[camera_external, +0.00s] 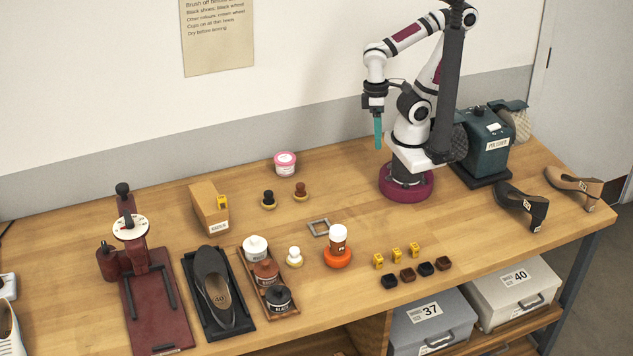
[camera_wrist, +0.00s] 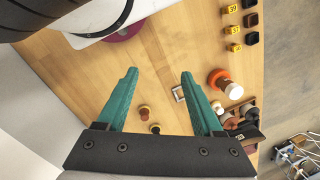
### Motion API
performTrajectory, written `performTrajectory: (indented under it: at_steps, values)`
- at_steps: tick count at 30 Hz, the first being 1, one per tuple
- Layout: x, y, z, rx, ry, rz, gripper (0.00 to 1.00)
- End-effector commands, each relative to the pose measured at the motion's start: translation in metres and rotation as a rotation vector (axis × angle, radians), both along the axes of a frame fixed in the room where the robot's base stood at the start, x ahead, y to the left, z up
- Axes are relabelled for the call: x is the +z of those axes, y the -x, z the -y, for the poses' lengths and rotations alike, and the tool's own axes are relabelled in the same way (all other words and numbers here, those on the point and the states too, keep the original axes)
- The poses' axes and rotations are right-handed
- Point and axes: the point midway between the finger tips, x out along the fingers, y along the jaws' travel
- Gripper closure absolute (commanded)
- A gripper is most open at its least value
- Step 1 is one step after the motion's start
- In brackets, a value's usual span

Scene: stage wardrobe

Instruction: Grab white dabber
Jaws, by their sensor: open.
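The white dabber (camera_external: 294,257) stands upright on the bench in the external view, between the polish tray and the orange holder. In the wrist view a small pale shape (camera_wrist: 217,106) beside the right finger is probably the same dabber, partly hidden. My gripper (camera_external: 378,132) hangs above the back of the bench, well away from the dabber, with its teal fingers pointing down. In the wrist view my gripper (camera_wrist: 158,74) has its fingers wide apart with nothing between them.
A tray (camera_external: 285,313) of polish jars lies left of the dabber. An orange holder (camera_external: 337,257) with a white-capped bottle stands right of it. A grey square frame (camera_external: 318,227), a black dabber (camera_external: 268,199) and a brown dabber (camera_external: 301,191) are farther back. Bare wood lies below my gripper.

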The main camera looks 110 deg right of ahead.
Motion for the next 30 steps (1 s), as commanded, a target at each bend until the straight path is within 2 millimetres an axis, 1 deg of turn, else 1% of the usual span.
performTrajectory:
  at_steps: [2,3,5,8,9,11,12,14,15,17,18,20,21,24,27,30]
  values:
    - [0.0,-0.001,0.0,0.001,0.001,0.001,0.32]
    - [-0.002,-0.004,0.002,0.007,0.01,0.007,0.32]
    - [-0.01,-0.021,0.012,0.037,0.051,0.04,0.32]
    - [-0.036,-0.082,0.039,0.159,0.173,0.166,0.32]
    - [-0.049,-0.114,0.049,0.233,0.223,0.239,0.32]
    - [-0.07,-0.16,0.055,0.352,0.277,0.36,0.32]
    - [-0.084,-0.189,0.054,0.435,0.297,0.444,0.32]
    - [-0.105,-0.225,0.044,0.56,0.302,0.575,0.32]
    - [-0.12,-0.245,0.032,0.641,0.288,0.665,0.32]
    - [-0.139,-0.266,0.008,0.752,0.245,0.804,0.32]
    - [-0.151,-0.273,-0.01,0.816,0.202,0.896,0.32]
    - [-0.163,-0.275,-0.037,0.892,0.131,1.024,0.32]
    - [-0.169,-0.273,-0.052,0.928,0.083,1.099,0.32]
    - [-0.175,-0.262,-0.08,0.981,-0.019,1.242,0.32]
    - [-0.175,-0.254,-0.094,1.003,-0.072,1.319,0.32]
    - [-0.178,-0.258,-0.104,1.009,-0.084,1.34,0.32]
